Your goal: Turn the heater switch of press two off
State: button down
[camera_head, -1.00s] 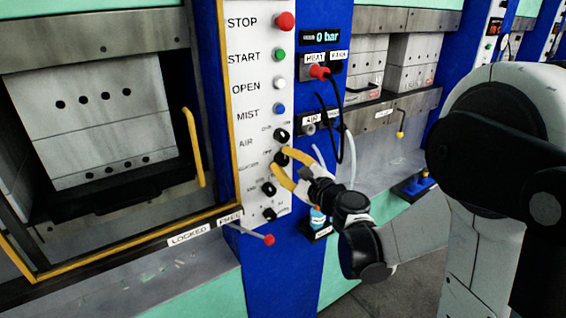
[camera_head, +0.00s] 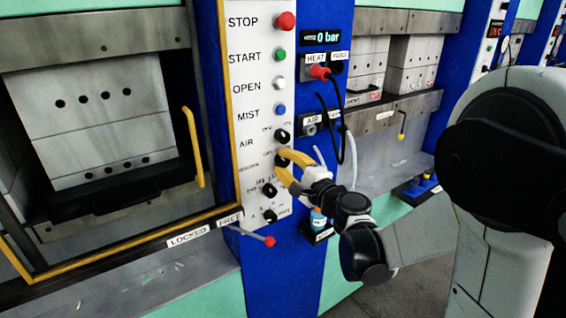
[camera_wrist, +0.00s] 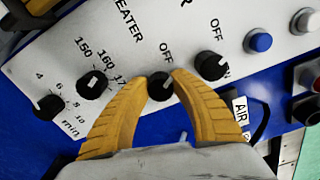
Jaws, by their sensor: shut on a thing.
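The heater switch (camera_wrist: 160,87) is a black round knob on the white control panel, with "OFF" and part of "HEATER" printed near it. In the wrist view, the yellow fingertips of my gripper (camera_wrist: 158,78) touch the knob from both sides, so my gripper is shut on it. In the head view, my gripper (camera_head: 281,164) reaches the panel from the right, and its fingers partly hide the knob. I cannot read the knob's exact pointing direction.
The air knob (camera_head: 282,136) is just above, the temperature knob (camera_head: 269,190) and minutes knob (camera_head: 270,215) below. A red-tipped lever (camera_head: 269,241) sticks out under the panel. Black and white hoses (camera_head: 338,135) hang at the right.

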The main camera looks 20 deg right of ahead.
jog(key=c, duration=1.1)
grip_release()
jog(key=v, duration=1.2)
